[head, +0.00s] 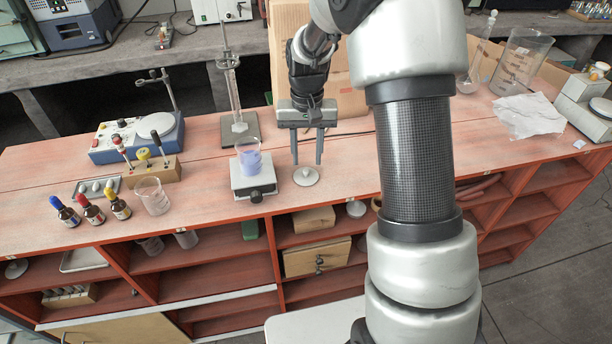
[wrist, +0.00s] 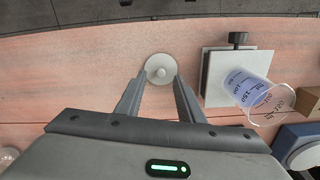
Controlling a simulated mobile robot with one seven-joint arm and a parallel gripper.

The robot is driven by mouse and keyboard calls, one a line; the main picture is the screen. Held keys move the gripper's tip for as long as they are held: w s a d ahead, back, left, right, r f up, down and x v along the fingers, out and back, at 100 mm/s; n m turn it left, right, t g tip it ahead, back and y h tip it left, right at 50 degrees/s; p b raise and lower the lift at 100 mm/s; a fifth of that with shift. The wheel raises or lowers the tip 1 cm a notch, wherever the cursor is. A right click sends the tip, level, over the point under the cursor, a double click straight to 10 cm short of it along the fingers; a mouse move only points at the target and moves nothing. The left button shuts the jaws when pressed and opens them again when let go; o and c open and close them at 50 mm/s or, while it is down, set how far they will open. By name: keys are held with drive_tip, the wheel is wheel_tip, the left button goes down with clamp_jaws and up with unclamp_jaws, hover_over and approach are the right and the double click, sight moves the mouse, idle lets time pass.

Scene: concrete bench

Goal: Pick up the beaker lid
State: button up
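The beaker lid (head: 306,176) is a small pale disc with a knob in the middle, lying flat on the red bench top. It also shows in the wrist view (wrist: 160,69), centred just beyond my fingertips. My gripper (head: 307,163) points down over the lid with its two fingers spread and nothing between them. In the wrist view the open fingers (wrist: 160,82) frame the near side of the lid. I cannot tell the exact height of the fingertips above the bench. A beaker with violet liquid (head: 249,159) stands on a small grey stand (head: 253,180) left of the lid.
A metal stand with a glass cylinder (head: 235,100) is behind the beaker. Dropper bottles (head: 92,210) and an empty beaker (head: 152,196) stand at the left. A cardboard box (head: 345,80) is behind my gripper. The bench right of the lid is clear.

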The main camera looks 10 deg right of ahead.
sight(306, 170)
wheel_tip(306, 170, down, 4)
drive_tip(key=shift+w+a+f, duration=0.1)
drive_tip(key=shift+w+f, duration=0.05)
drive_tip(key=shift+f, duration=0.1)
drive_tip(key=shift+c, duration=0.5)
clamp_jaws()
drive_tip(key=shift+r, duration=0.15)
wheel_tip(306, 170, up, 13)
drive_tip(key=p, duration=0.3)
